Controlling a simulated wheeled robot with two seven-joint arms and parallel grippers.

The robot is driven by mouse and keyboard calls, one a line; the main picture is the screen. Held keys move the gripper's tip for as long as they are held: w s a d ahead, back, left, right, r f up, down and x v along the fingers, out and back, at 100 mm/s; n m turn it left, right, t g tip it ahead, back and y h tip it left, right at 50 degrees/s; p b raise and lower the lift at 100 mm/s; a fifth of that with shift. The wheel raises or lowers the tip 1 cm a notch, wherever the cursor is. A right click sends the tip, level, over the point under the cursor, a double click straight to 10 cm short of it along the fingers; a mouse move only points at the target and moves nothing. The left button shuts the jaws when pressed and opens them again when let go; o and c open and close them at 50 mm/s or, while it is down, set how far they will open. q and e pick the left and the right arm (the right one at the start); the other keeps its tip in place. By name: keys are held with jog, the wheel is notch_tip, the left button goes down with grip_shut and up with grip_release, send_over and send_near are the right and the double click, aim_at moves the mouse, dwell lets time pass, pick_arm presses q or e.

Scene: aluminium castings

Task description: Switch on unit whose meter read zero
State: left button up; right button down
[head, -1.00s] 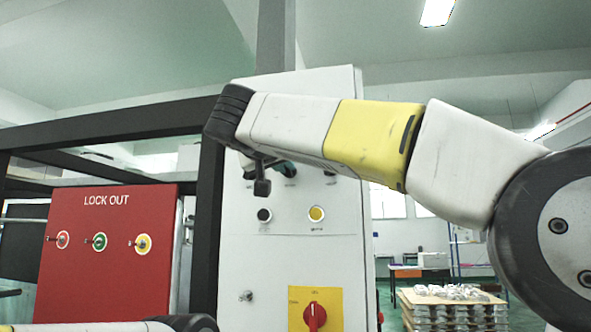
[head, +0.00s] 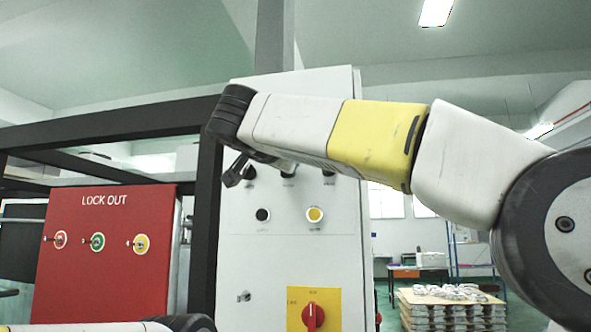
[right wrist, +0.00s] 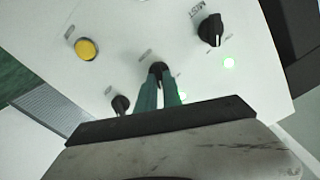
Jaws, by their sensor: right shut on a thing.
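A pale grey control cabinet (head: 340,250) stands ahead, with a row of black knobs near its top, partly hidden by my right arm. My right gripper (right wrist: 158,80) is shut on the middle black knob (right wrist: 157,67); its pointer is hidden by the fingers. Another black knob (right wrist: 210,30) with a white mark and a third black knob (right wrist: 121,104) sit either side of it. I see no meter. My left arm shows at the bottom left, but its gripper is out of view.
Lower on the cabinet are a dark round button (head: 263,214), a yellow button (head: 315,214) and a red rotary switch (head: 313,316) on a yellow plate. A pallet of castings (head: 455,300) stands far right.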

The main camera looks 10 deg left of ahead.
jog(key=shift+m, duration=0.3)
jog(key=c, duration=1.5)
grip_release()
jog(key=s, duration=0.8)
jog(key=shift+a, duration=0.15)
jog(key=shift+w, duration=0.1)
